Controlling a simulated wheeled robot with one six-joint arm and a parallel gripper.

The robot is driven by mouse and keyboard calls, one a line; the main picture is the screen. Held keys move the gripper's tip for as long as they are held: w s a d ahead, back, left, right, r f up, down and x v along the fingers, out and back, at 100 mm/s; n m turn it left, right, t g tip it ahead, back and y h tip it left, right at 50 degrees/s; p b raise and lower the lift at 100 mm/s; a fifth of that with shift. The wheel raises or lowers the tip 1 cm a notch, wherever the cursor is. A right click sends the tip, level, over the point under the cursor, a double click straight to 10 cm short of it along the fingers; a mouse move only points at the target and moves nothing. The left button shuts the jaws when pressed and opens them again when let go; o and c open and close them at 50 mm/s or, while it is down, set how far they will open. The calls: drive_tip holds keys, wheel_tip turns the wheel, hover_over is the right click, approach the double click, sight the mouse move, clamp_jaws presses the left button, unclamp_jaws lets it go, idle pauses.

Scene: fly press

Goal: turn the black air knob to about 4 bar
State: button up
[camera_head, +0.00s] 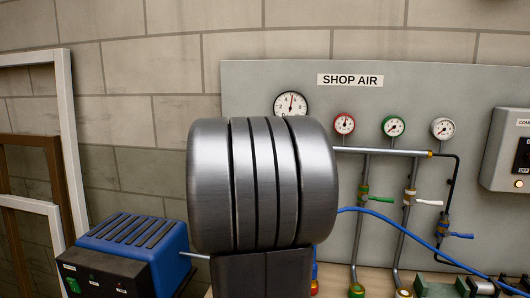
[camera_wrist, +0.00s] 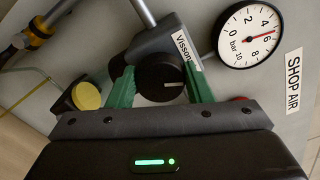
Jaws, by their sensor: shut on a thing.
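The black air knob (camera_wrist: 164,75) is in the middle of the wrist view, on the end of a grey regulator body with a "Visson" label. A white mark line shows on its face. My gripper (camera_wrist: 161,86) has its green fingers on both sides of the knob and is shut on it. The white pressure gauge (camera_wrist: 250,34) beside it is marked in bar. Its red needle points between 4 and 6, at about 5. The gauge also shows in the head view (camera_head: 291,103), needle nearly straight up. The knob is hidden in the head view behind my arm.
The grey SHOP AIR panel (camera_head: 250,78) carries a red-rimmed gauge (camera_head: 344,124), a green-rimmed gauge (camera_head: 394,126), pipes and valves. A blue hose (camera_head: 400,229) crosses the lower right. A yellow round cap (camera_wrist: 86,96) sits left of my gripper. A blue box (camera_head: 133,245) stands at lower left.

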drive_tip(key=shift+n+p, duration=0.6)
drive_tip(key=shift+n, duration=0.7)
drive_tip(key=shift+f, duration=0.1)
drive_tip(key=o, duration=1)
drive_tip(key=shift+s, duration=0.1)
drive_tip(key=s+a+b, duration=0.1)
drive_tip(key=s+a, duration=0.1)
drive_tip(key=s, duration=1.1)
drive_tip(key=shift+s+a, duration=0.2)
drive_tip(key=shift+a, duration=0.15)
drive_tip(key=shift+w, duration=0.1)
